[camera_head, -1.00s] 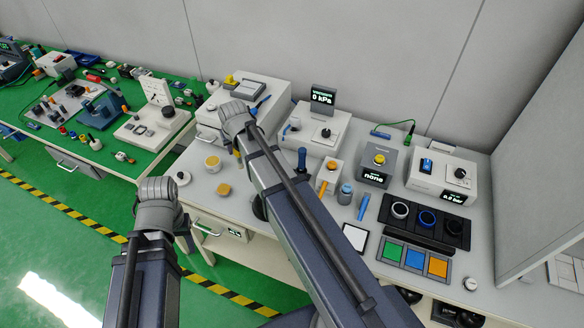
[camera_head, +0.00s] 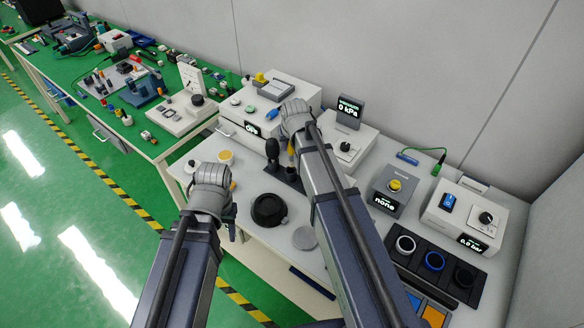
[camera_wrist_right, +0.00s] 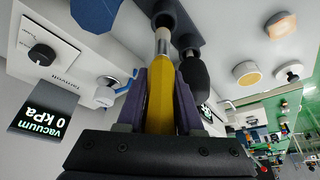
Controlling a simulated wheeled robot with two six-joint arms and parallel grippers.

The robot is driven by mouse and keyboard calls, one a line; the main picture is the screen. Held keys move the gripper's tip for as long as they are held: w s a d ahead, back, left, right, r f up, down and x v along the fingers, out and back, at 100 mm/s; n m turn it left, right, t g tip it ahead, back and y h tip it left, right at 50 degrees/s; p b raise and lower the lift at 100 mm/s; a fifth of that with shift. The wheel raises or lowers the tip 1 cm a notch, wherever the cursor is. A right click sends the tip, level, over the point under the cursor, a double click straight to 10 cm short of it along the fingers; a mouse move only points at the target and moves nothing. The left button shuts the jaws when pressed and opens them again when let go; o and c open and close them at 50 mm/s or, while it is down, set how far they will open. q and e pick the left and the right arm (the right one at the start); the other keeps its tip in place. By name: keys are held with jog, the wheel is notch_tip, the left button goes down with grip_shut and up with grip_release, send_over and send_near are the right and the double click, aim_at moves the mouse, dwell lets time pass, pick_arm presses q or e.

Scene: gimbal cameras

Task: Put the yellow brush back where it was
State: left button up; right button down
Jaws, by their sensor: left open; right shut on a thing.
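In the head view only a small yellow bit (camera_head: 290,150) shows beside my right gripper (camera_head: 289,143), which my arm mostly hides. A dark stand (camera_head: 287,185) is just below it, with a dark-headed tool (camera_head: 272,150) upright to the left. That tool also appears close beside the brush in the wrist view (camera_wrist_right: 193,72). My left gripper (camera_head: 233,228) is low at the left, its fingers mostly hidden, holding nothing visible.
A round black dish (camera_head: 269,210) and a grey disc (camera_head: 305,238) lie on the table in front of the stand. White instrument boxes (camera_head: 265,105) and a vacuum display (camera_head: 349,110) stand behind. A grey box with a yellow button (camera_head: 394,186) is to the right.

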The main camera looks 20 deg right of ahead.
aim_at(290, 161)
pick_arm(q)
notch_tip(290, 161, down, 3)
jog(key=shift+f+b, duration=0.15)
jog(key=shift+b, duration=0.9)
pick_arm(e)
notch_tip(290, 161, down, 3)
jog(key=shift+f, duration=0.15)
pick_arm(q)
jog(key=shift+f, duration=0.1)
notch_tip(290, 161, down, 4)
jog(key=b, duration=0.3)
jog(key=shift+a+r+b, duration=0.1)
jog(key=shift+r+b, duration=0.15)
jog(key=shift+b, duration=0.15)
pick_arm(e)
notch_tip(290, 161, down, 4)
jog(key=shift+r, duration=0.15)
pick_arm(q)
jog(key=shift+f, duration=0.15)
pick_arm(e)
jog(key=c, duration=0.5)
grip_release()
jog(key=shift+c, duration=0.2)
